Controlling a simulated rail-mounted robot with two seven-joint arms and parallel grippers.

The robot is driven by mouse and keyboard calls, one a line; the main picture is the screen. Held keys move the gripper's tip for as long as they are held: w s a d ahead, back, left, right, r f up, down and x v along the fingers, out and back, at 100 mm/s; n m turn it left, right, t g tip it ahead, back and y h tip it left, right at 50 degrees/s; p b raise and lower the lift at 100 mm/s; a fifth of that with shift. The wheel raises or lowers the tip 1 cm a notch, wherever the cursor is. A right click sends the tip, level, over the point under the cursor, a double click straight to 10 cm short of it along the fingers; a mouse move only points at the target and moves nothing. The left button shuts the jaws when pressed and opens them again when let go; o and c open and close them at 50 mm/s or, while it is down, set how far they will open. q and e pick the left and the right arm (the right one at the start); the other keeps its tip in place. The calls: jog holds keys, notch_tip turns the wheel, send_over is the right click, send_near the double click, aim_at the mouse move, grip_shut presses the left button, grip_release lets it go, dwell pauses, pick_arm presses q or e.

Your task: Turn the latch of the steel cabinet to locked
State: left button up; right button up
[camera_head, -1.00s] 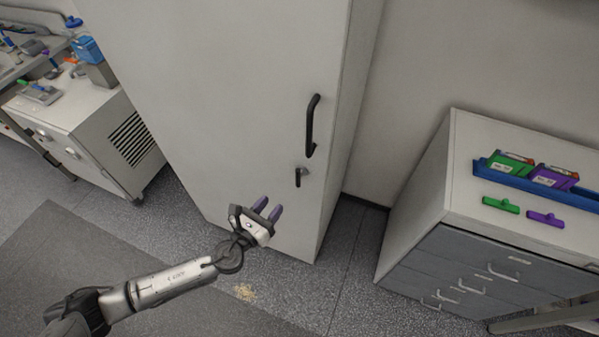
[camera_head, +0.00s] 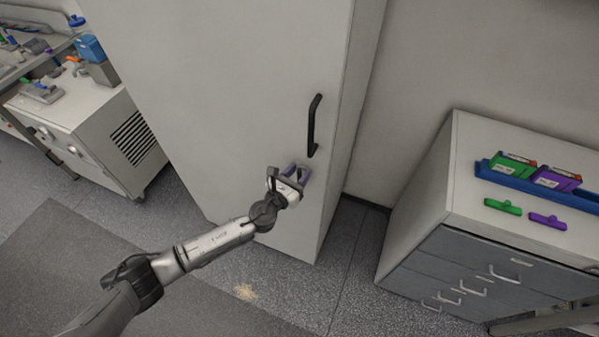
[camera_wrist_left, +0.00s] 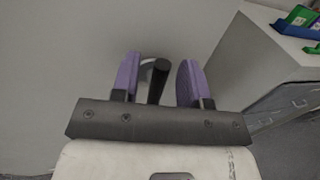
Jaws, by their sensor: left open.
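The steel cabinet (camera_head: 220,100) is tall and light grey, with a long black door handle (camera_head: 314,125). Its small black latch, seen below the handle a second ago, is now covered by my left gripper (camera_head: 298,171) in the head view. In the left wrist view the black latch lever (camera_wrist_left: 157,82) stands between the two purple fingers of my left gripper (camera_wrist_left: 160,66). The fingers are open, with a gap showing on both sides of the lever. Whether either finger touches the cabinet door cannot be told. My right gripper is not in view.
A grey drawer cabinet (camera_head: 420,215) stands to the right, with a blue tray (camera_head: 540,181) and green and purple items on top. A white bench unit (camera_head: 75,115) stands on the left.

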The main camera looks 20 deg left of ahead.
pick_arm(q)
jog(key=shift+w+d, duration=0.15)
jog(key=shift+w, duration=0.3)
jog(key=shift+c, duration=0.2)
grip_shut()
